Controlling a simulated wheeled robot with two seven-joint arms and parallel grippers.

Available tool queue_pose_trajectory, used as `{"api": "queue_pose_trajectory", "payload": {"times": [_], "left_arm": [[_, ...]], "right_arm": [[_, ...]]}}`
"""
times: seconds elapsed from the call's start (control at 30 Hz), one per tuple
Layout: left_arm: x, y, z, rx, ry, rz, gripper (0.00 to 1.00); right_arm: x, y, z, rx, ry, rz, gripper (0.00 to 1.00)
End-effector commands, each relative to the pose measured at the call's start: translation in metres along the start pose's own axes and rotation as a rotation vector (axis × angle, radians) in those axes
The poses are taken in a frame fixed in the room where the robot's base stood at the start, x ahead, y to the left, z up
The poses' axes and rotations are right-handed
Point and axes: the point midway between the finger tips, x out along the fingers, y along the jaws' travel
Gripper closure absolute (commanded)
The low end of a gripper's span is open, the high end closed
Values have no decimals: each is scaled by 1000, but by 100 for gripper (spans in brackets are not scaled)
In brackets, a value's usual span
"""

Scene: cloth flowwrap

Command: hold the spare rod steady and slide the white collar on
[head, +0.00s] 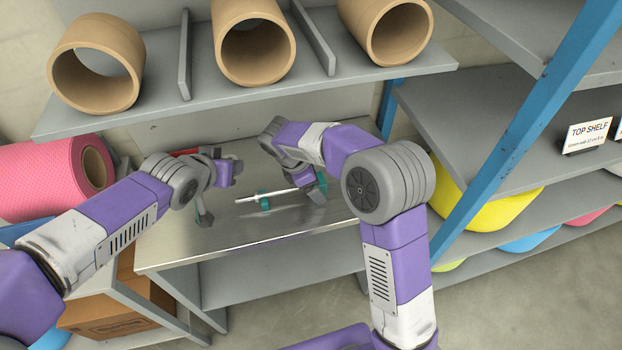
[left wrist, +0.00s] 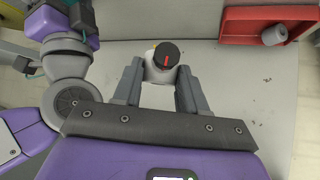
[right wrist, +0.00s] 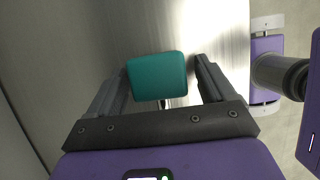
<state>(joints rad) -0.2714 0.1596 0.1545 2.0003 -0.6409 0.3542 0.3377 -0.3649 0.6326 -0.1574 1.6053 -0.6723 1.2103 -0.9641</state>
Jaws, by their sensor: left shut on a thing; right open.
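My left gripper (head: 204,213) points down over the left part of the metal bench. In the left wrist view its fingers (left wrist: 160,78) are shut on the white collar (left wrist: 158,70), a short white round piece with a black, red-marked face. The spare rod (head: 250,199), thin and pale, lies level on teal supports (head: 264,204), to the right of the left gripper and apart from it. My right gripper (head: 316,192) is at the rod's right end. In the right wrist view it is open, with a teal block (right wrist: 157,76) between its fingers. The arm partly hides the rod's right end.
A red tray (left wrist: 265,24) holding a grey cylinder (left wrist: 274,34) sits at the back of the bench (head: 190,250). A shelf with cardboard tubes (head: 253,45) overhangs the back. A blue post (head: 530,120) stands right. The bench front is clear.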

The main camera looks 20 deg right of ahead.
Motion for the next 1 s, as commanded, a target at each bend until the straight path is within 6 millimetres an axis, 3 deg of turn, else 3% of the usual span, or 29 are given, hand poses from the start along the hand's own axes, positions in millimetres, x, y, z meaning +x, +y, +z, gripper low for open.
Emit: {"api": "queue_pose_trajectory", "payload": {"times": [0.2,0.67,1.0], "left_arm": [[0,0,0,0,1,0,90],[0,0,0,0,1,0,90],[0,0,0,0,1,0,90]], "right_arm": [[0,0,0,0,0,0,17],[0,0,0,0,0,0,88],[0,0,0,0,0,0,88]]}}
